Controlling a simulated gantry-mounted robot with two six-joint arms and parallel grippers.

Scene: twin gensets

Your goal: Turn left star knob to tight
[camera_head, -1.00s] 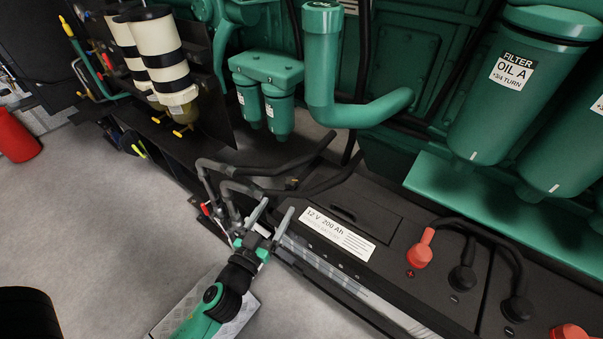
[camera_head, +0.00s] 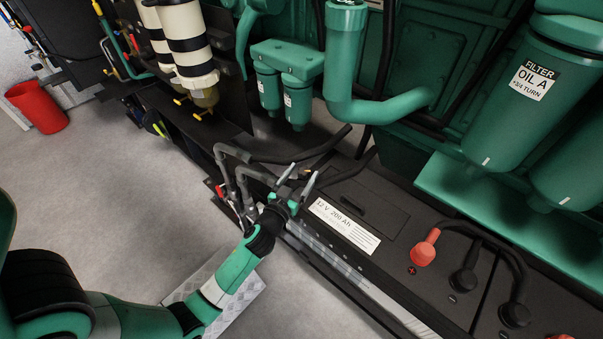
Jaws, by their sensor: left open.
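My left gripper (camera_head: 302,173) is open, its two grey fingers apart and pointing away toward the engine. It is above the left end of the black battery box (camera_head: 347,190), beside the 12 V 200 Ah label (camera_head: 343,226). Nothing shows between its fingers. I cannot pick out the left star knob; a small brass-coloured piece just beyond the fingertips is too small to identify, and part of that area is hidden by the gripper. My right gripper is not in view.
Grey bent pipes (camera_head: 226,165) and black hoses (camera_head: 308,154) lie close left of and beyond the gripper. Green twin filters (camera_head: 283,85) hang above. Battery terminals with a red cap (camera_head: 426,248) are at right. A red bin (camera_head: 37,106) stands on the open floor at left.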

